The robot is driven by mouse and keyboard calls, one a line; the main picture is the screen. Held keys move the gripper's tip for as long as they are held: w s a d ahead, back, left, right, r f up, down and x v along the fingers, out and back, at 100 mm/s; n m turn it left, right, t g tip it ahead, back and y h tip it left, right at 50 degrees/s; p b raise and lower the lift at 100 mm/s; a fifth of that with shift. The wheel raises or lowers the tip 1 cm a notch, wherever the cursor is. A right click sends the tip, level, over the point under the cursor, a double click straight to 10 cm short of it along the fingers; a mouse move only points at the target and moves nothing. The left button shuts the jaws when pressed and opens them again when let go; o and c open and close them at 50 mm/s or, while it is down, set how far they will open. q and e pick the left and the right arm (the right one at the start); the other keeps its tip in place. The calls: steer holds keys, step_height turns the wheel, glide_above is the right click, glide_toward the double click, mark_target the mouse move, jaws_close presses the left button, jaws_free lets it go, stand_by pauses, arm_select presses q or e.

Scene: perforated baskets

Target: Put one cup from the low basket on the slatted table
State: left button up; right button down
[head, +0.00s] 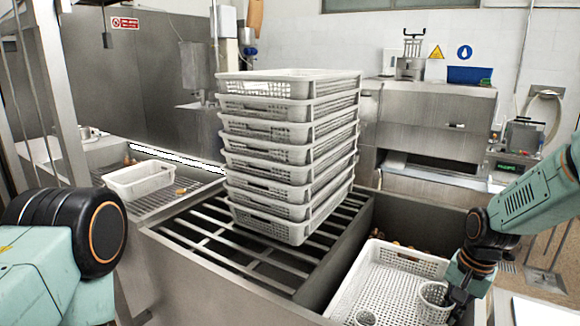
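The low basket (405,262) is a white perforated crate at the lower right, cut off by the bottom edge. A pale perforated cup (432,303) stands in its right part, near the right wall. My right gripper (454,296) reaches down from the right, its dark fingers against the cup's right side; whether they are closed on it is hidden. A second small cup-like thing (365,318) shows at the bottom edge. The slatted table (262,262) is a metal frame of bars left of the basket. My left arm is at the left; its gripper is out of view.
A tall stack of white perforated baskets (288,158) covers the middle and back of the slatted table. Bare slats show in front and at its left. A metal wall (345,245) separates the table from the low basket. Another white basket (138,180) stands further left.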

steer(key=s+a+f+n+b, duration=0.9)
steer(key=s+a+f+b, duration=0.6)
steer(key=b, duration=1.1)
step_height(320, 180, down, 4)
steer(key=shift+s+a+r+g, duration=0.15)
steer(key=shift+s+g, duration=0.1)
steer(key=shift+g, duration=0.15)
